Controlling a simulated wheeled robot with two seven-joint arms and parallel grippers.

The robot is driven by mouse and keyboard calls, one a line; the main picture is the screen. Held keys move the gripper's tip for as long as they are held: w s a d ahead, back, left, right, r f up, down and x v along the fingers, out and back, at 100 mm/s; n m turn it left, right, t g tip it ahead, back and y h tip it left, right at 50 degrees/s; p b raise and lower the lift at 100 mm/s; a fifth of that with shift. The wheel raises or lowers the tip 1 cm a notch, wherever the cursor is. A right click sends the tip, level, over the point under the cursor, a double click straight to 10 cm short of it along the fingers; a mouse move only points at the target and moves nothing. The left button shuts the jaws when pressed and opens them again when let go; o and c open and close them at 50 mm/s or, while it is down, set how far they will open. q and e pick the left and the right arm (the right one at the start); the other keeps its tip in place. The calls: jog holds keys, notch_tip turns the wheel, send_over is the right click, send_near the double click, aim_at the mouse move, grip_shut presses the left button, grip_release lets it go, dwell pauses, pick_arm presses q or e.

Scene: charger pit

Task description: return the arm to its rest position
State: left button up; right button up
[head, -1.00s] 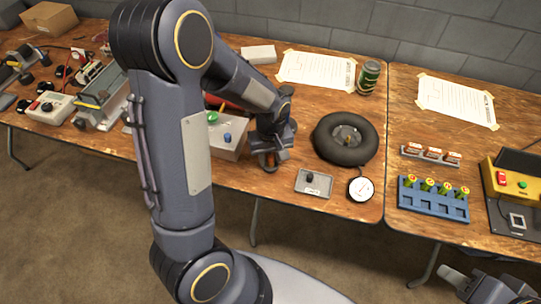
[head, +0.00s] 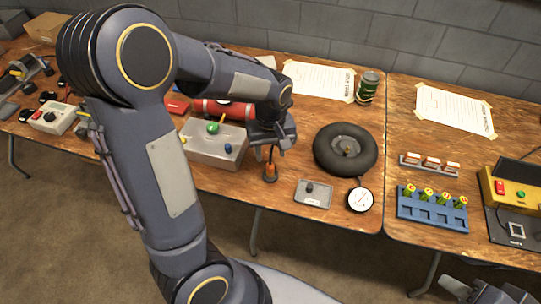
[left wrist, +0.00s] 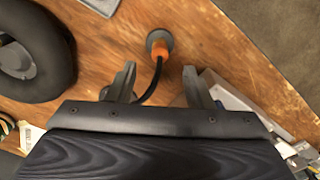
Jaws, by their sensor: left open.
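My left arm comes in from the left of the head view. My left gripper (head: 272,140) is above the wooden table, beside a grey control box. In the left wrist view its two fingers (left wrist: 158,85) are apart with nothing clamped between them. A small orange piece (head: 270,172) on a dark round base, with a black cable or stem, stands on the table just below the gripper. In the left wrist view the orange piece (left wrist: 159,47) lies beyond the fingertips. My right gripper (head: 490,292) is partly visible at the bottom right, cut off by the frame edge.
Close by are the grey box (head: 215,155) with green and blue knobs, a tyre (head: 330,160), a grey tray (head: 313,201), a gauge (head: 360,200) and a red cylinder (head: 225,108). A can (head: 367,90) stands behind. A blue rack (head: 433,213) is at right.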

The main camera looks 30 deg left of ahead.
pick_arm(q)
jog(key=shift+r, duration=0.1)
dwell(0.4)
jog(key=shift+s+r, duration=0.2)
jog(key=shift+r, duration=0.05)
jog(key=s+d+r+m+t+h+p, duration=0.1)
jog(key=s+d+r+m+t+h, duration=0.1)
jog(key=s+r, duration=0.3)
jog(key=s+d+r+m+t+h+p, duration=0.1)
jog(key=s+r+m, duration=0.4)
jog(key=s, duration=0.6)
jog(key=d+r+t, duration=0.1)
jog(key=t, duration=0.1)
jog(key=shift+s+r+t+h, duration=0.2)
jog(key=shift+t+h, duration=0.1)
jog(key=shift+h, duration=0.1)
